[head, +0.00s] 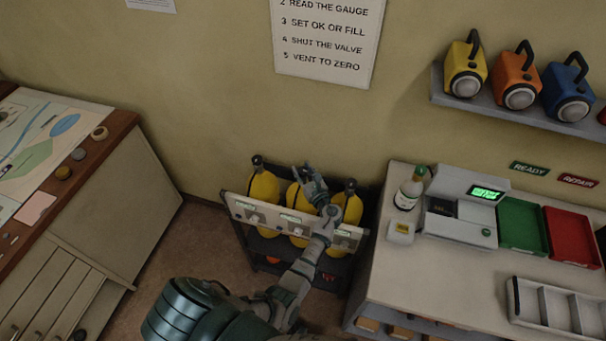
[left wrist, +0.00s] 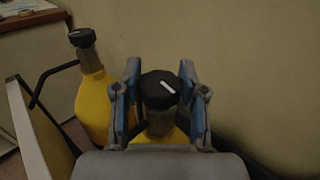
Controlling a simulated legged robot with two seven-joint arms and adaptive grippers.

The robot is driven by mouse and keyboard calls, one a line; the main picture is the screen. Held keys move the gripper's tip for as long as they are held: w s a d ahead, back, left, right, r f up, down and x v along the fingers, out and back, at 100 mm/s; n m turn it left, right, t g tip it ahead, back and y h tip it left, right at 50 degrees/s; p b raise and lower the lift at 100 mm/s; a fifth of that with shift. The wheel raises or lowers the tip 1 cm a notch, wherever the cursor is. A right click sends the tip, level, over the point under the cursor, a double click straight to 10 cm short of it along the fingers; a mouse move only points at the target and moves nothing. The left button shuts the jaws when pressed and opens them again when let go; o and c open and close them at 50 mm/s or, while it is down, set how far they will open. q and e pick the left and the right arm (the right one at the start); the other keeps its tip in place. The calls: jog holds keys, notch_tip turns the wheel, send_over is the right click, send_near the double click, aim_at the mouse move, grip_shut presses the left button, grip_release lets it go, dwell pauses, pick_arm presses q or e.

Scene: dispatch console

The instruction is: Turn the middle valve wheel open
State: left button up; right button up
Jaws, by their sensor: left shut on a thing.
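Three yellow cylinders stand side by side in a dark rack. The middle cylinder (head: 293,195) is partly covered by my left gripper (head: 309,178), which reaches over its top. In the left wrist view, my left gripper (left wrist: 160,70) has a finger on either side of the middle valve wheel (left wrist: 160,88), a black knob with a white diagonal mark, and is shut on it. The wheel is hidden in the head view. The left valve wheel (head: 257,159) and right valve wheel (head: 351,184) are black and free. My right gripper is out of view.
A pale labelled panel (head: 245,213) crosses the rack's front. A counter (head: 455,270) with a bottle (head: 410,188), a scale (head: 459,207) and green and red trays stands at right. A map desk (head: 110,125) is at left. The wall is close behind the cylinders.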

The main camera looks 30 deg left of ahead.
pick_arm(q)
jog(key=n+g+y+b, duration=0.1)
jog(key=n+g+b, duration=0.1)
jog(key=g, duration=0.1)
jog(key=shift+w+y+b, duration=0.1)
jog(key=shift+y+b, duration=0.25)
jog(key=shift+y, duration=0.05)
jog(key=n+g+b, duration=0.2)
jog(key=g, duration=0.1)
jog(key=shift+r+y, duration=0.1)
jog(key=shift+y, duration=0.3)
jog(key=shift+n+g, duration=0.4)
jog(key=shift+g, duration=0.1)
jog(key=o, duration=1.2)
jog(key=shift+c, duration=0.2)
